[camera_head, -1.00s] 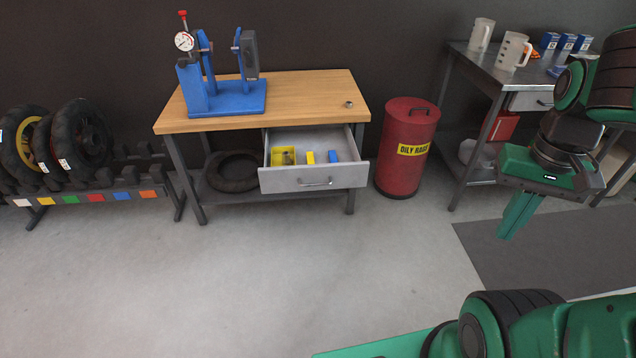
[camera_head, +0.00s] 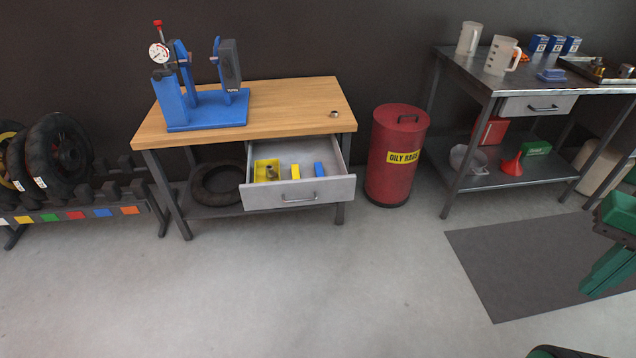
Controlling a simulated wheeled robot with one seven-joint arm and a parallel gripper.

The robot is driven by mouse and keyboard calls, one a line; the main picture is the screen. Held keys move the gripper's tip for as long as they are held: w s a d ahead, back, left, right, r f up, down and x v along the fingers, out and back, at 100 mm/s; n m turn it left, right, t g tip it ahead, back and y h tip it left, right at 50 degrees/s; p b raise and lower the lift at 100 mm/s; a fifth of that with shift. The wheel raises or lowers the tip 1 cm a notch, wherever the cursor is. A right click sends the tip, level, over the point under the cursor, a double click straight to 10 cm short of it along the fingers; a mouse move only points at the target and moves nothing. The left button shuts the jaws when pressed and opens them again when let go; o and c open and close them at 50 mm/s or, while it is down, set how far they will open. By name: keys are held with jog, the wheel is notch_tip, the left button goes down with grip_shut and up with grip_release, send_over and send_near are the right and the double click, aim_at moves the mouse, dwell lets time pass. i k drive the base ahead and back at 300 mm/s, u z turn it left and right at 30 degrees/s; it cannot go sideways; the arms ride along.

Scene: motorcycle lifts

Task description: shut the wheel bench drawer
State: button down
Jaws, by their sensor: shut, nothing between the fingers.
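The wheel bench (camera_head: 250,117) has a wooden top and dark legs, and stands left of the middle. Its grey drawer (camera_head: 325,192) is pulled out toward me, with a bar handle (camera_head: 298,198) on its front. Inside lie a yellow bin (camera_head: 266,170) with something dark in it, a yellow block (camera_head: 295,171) and a blue block (camera_head: 319,169). My green gripper (camera_head: 598,281) is at the right edge, pointing down over the dark mat, well apart from the drawer. Its fingers are together and empty.
A red oily-rags can (camera_head: 396,180) stands right of the bench. A metal table (camera_head: 478,73) with jugs and boxes is further right. A tyre rack (camera_head: 85,208) is at the left. The floor before the drawer is clear.

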aim_at(336, 185)
jog(key=z, duration=0.05)
jog(key=i, duration=1)
jog(key=u, duration=0.05)
